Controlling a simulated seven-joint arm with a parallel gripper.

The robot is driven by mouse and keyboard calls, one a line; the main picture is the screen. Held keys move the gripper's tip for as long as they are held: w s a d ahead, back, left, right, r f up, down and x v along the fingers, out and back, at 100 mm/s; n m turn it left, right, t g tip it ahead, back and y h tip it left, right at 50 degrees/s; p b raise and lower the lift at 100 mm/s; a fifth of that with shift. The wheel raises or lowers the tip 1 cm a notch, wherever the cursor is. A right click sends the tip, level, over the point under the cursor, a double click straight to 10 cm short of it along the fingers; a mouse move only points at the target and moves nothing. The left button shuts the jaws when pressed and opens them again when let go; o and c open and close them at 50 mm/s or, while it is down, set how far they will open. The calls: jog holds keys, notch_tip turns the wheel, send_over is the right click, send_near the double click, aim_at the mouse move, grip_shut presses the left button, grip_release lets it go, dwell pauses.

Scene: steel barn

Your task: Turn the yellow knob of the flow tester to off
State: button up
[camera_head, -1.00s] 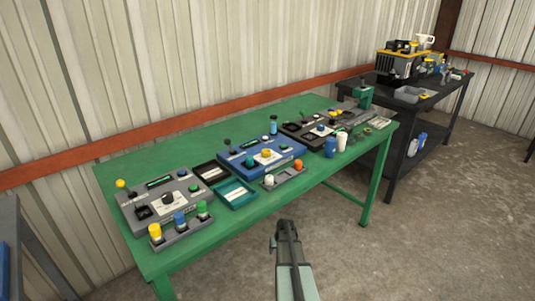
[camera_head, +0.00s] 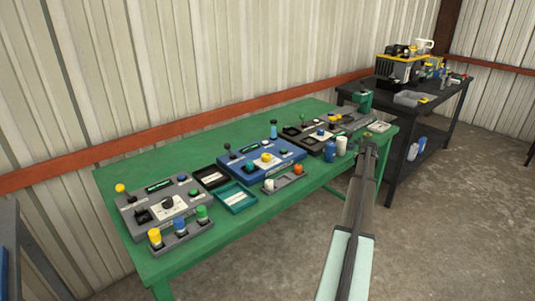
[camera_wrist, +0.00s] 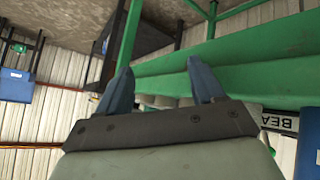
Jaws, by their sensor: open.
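Three testers stand in a row on the green table (camera_head: 135,168). The blue tester (camera_head: 238,172) in the middle has a yellow knob (camera_head: 267,157) on a white plate. A grey tester (camera_head: 185,208) at the left has a dark knob, and a dark tester (camera_head: 300,138) stands at the right. I cannot read which one is the flow tester.
A blue cup (camera_head: 330,152) and white cup (camera_head: 341,146) stand near my gripper. A dark cart (camera_head: 440,98) is behind right.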

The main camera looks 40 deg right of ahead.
notch_tip(320, 180, up, 23)
jog(key=n+h, duration=0.2)
jog(key=n, duration=0.2)
jog(key=n+y, duration=1.3)
send_near(266, 155)
jog(key=shift+g, duration=0.3)
jog(key=x, duration=0.8)
jog(key=shift+w+f, duration=0.25)
jog(key=shift+w, duration=0.15)
jog(key=c, duration=1.1)
jog(key=shift+o, duration=0.2)
